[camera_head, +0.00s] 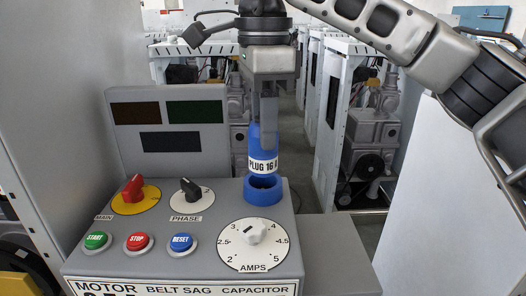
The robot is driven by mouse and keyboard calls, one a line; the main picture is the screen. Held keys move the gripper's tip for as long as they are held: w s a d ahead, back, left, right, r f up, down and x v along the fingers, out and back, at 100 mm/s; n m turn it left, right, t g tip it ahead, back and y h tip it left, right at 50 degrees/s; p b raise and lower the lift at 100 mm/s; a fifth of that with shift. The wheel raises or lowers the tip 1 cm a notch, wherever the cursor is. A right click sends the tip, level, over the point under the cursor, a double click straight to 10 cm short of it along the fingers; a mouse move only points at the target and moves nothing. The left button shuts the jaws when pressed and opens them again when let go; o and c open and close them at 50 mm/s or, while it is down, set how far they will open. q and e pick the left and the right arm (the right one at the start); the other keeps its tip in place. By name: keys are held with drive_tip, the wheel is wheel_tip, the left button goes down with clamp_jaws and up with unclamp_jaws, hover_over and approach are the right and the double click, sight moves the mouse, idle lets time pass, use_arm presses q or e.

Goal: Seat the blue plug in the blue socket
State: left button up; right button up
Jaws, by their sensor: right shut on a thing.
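The blue plug (263,138) has a white band reading "PLUG 16 A" and hangs upright. My right gripper (264,118) is shut on its upper part, with its fingers pointing down. The blue socket (263,197) is a round, open-topped ring on the back right of the grey control box's top. The plug's lower end is right above the socket, and the dark opening of the socket shows below it. Whether the plug's lower edge touches the socket rim I cannot tell. My left gripper is not in view.
The control box (208,214) carries a red MAIN knob (132,188), a black PHASE knob (190,189), several push buttons and a white AMPS dial (254,245). A grey panel with dark displays (168,112) stands behind. A bare grey ledge (338,255) lies to the right.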

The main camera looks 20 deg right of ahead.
sight(263, 153)
drive_tip(key=shift+w+d+f, duration=0.25)
drive_tip(key=shift+w+f, duration=0.6)
drive_tip(key=shift+f, duration=0.05)
drive_tip(key=f, duration=0.2)
drive_tip(key=w+f, duration=0.1)
drive_tip(key=shift+w+d+f, duration=0.1)
drive_tip(key=shift+d+f, duration=0.15)
drive_tip(key=shift+f, duration=0.5)
drive_tip(key=shift+f, duration=0.1)
drive_tip(key=shift+f, duration=0.15)
drive_tip(key=o, duration=1.1)
drive_tip(key=shift+c, duration=0.2)
wheel_tip(263, 153, up, 12)
drive_tip(key=p, duration=0.1)
drive_tip(key=shift+r+p, duration=0.25)
drive_tip(key=shift+p, duration=0.15)
